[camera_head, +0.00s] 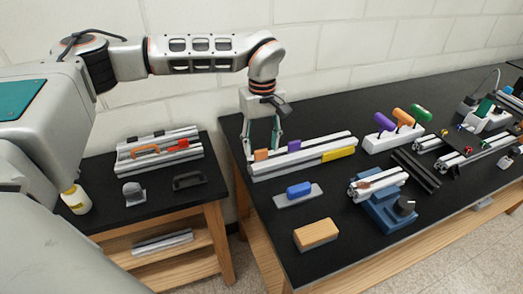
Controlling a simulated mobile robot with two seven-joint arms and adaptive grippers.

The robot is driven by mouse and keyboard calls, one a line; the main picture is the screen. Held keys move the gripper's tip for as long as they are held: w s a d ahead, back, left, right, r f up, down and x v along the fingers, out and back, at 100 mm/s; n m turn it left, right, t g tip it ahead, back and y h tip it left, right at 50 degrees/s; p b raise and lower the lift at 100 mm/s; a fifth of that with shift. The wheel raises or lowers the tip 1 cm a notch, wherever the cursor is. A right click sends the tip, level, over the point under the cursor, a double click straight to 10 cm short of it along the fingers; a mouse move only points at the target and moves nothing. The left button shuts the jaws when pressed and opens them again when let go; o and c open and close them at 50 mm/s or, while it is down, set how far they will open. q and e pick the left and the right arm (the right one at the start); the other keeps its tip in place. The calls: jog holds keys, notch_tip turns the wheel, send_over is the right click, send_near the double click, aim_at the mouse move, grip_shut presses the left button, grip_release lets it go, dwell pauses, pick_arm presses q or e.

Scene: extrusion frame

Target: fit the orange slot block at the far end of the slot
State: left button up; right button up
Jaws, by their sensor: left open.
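The orange slot block (261,155) sits at the left end of the aluminium extrusion (298,157) on the long black table. A purple block (294,145) sits farther right along the same extrusion, and a yellow piece (338,153) is on its front right side. My left gripper (262,145) points down over the left end of the extrusion. Its fingers are apart, with the orange block between or just below their tips; I cannot tell whether they touch it. The inside of the slot is too small to make out. My right gripper is not in view.
A blue block on a grey plate (284,201), a wooden block (316,234) and a blue fixture (378,212) stand in front. A white holder with coloured handles (392,139) is to the right. A side table (160,207) holds more extrusions. The wall is close behind.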

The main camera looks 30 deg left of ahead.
aim_at(262, 151)
pick_arm(q)
notch_tip(262, 151, up, 9)
jog(key=shift+r, duration=0.2)
jog(key=shift+f, duration=0.1)
dwell(0.5)
